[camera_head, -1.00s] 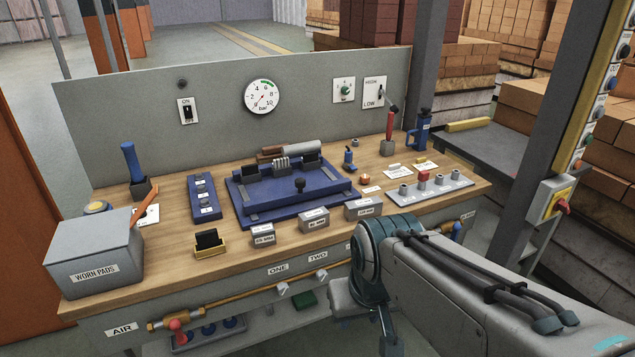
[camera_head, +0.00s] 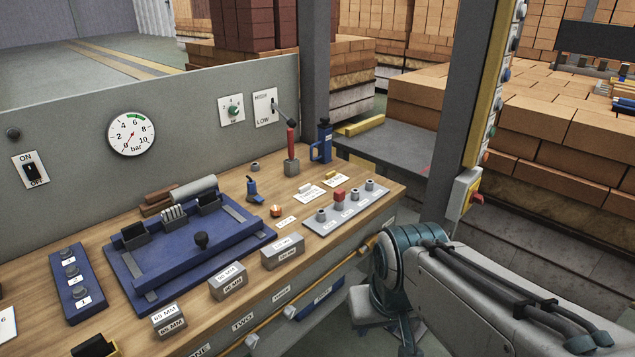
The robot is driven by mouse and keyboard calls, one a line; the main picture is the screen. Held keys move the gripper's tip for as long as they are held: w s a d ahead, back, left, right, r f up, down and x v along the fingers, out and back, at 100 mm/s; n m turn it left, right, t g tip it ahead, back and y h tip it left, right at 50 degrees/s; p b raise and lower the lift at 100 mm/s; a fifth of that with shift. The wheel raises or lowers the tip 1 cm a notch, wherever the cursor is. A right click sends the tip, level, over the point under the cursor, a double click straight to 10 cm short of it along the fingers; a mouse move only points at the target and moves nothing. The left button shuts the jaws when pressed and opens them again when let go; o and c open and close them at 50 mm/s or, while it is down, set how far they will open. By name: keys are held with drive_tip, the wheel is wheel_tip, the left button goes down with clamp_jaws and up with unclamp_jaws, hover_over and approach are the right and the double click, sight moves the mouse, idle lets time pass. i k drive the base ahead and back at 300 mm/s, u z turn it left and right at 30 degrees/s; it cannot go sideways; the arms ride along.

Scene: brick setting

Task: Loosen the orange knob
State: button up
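A small round orange piece (camera_head: 276,211) sits on the wooden bench top, between the blue fixture and the grey strip of posts. It looks like the orange knob, but it is too small for me to see how it is fastened. My arm shows at the lower right, in front of the bench's right end and apart from the orange piece. My gripper's fingers are not visible.
Labelled grey blocks (camera_head: 228,281) line the bench's front edge. A grey strip (camera_head: 347,207) with several posts, one red-topped, lies right of the orange piece. A red-handled lever (camera_head: 291,150) and blue bottle-like tool (camera_head: 322,140) stand behind. A grey post carries a switch box (camera_head: 463,195).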

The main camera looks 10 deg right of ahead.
sight(275, 210)
drive_tip(key=z, duration=0.05)
drive_tip(key=i, duration=1.25)
drive_tip(key=u, duration=0.7)
